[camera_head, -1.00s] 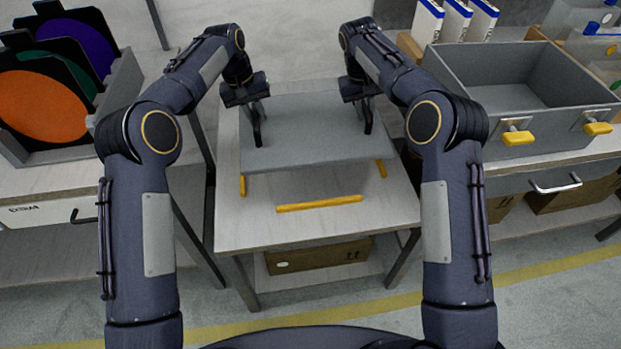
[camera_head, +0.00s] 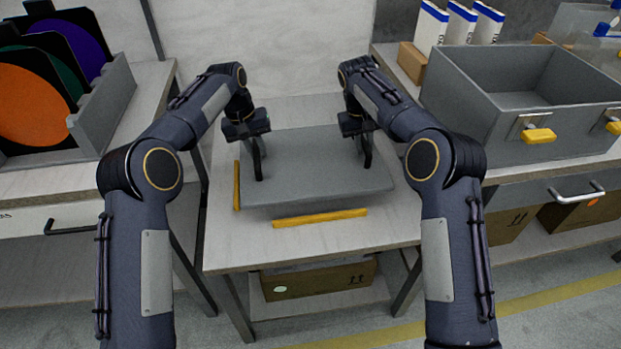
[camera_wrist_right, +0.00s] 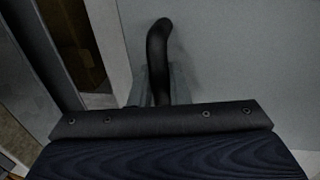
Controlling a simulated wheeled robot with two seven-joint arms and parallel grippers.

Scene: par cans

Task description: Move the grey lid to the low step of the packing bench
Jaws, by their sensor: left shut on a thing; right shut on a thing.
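The grey lid (camera_head: 315,175) is a flat, roughly level plate over the low step (camera_head: 390,232), a pale wooden table in the middle. Yellow strips mark the step at the left (camera_head: 237,185) and along the front (camera_head: 320,218). My left gripper (camera_head: 258,162) is shut on the left part of the lid, and my right gripper (camera_head: 366,152) on the right part. The lid (camera_wrist_right: 235,55) also fills much of the right wrist view, beside a dark finger (camera_wrist_right: 158,60). A shadow lies under its front edge; I cannot tell whether it touches the step.
At the right, a grey open box (camera_head: 470,110) with yellow handles stands on a higher bench. At the left, a grey rack (camera_head: 108,100) holds coloured discs. A cardboard box (camera_head: 318,280) is under the step. The step's front strip of surface is clear.

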